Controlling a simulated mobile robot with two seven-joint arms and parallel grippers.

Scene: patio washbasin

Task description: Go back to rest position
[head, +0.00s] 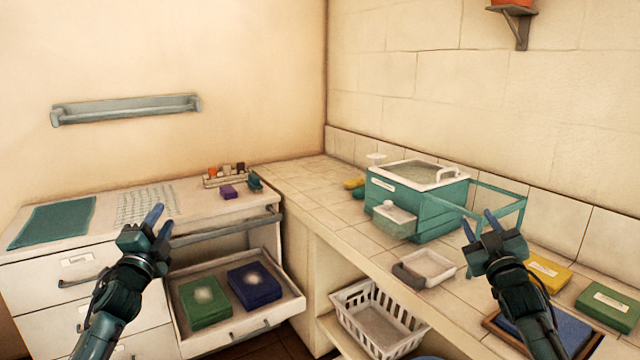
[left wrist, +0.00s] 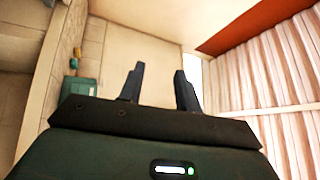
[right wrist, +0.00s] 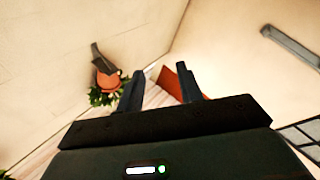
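My left gripper (head: 158,222) is raised in front of the left counter and open drawer in the head view. Its two fingers stand apart with nothing between them, as the left wrist view (left wrist: 159,70) also shows. My right gripper (head: 478,221) is raised in front of the right counter, overlapping the teal frame beside the basin in the picture. Its fingers are apart and empty in the right wrist view (right wrist: 160,72). Both grippers point upward, and neither holds anything.
An open drawer (head: 288,308) holds a green box (head: 206,302) and a blue box (head: 255,284). The teal washbasin (head: 440,212) stands on the tiled counter (head: 300,180). A white basket (head: 345,322) sits below. A tray (head: 497,327) and yellow box (head: 548,272) lie near my right arm.

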